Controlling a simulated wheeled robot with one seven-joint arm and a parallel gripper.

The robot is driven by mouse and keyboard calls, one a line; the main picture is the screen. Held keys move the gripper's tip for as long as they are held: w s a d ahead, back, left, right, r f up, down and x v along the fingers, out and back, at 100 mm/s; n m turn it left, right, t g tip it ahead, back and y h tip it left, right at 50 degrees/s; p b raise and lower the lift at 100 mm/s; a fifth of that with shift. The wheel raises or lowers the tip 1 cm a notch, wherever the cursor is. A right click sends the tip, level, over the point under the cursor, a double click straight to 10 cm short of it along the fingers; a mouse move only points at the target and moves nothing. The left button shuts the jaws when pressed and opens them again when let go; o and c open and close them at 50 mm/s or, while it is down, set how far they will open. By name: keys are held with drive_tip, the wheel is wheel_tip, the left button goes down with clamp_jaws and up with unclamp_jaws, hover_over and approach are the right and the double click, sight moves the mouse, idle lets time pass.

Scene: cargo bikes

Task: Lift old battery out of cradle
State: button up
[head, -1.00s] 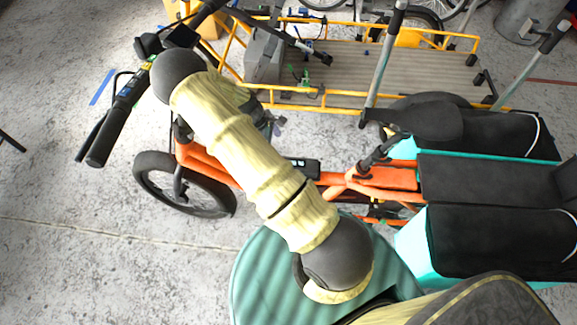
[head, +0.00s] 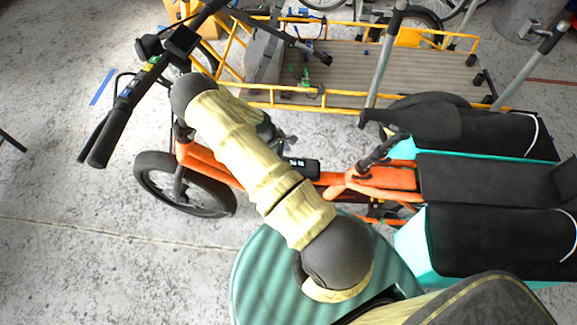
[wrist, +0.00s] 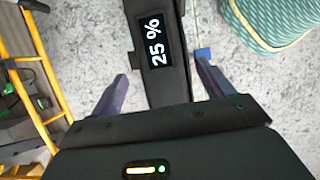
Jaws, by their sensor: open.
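The old battery is a dark block with a lit display reading 25 %. It sits in the orange bike's frame in the head view (head: 301,167) and runs up the middle of the wrist view (wrist: 172,85). The cradle under it cannot be made out. My gripper (wrist: 160,67) is open, with one purple finger on each side of the battery in the wrist view. I cannot tell whether the fingers touch it or how far down they reach. In the head view my arm hides most of the gripper; a fingertip shows just beyond the battery.
The orange cargo bike (head: 205,160) has black handlebars at left and black-and-teal bags (head: 480,240) at right. A yellow-railed cargo bike (head: 400,75) stands behind it. A ribbed green round surface (head: 255,270) is in front. The concrete floor at lower left is clear.

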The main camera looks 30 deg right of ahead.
sight(308, 168)
drive_tip(key=x, duration=0.4)
drive_tip(key=shift+f, duration=0.15)
clamp_jaws()
idle(0.5)
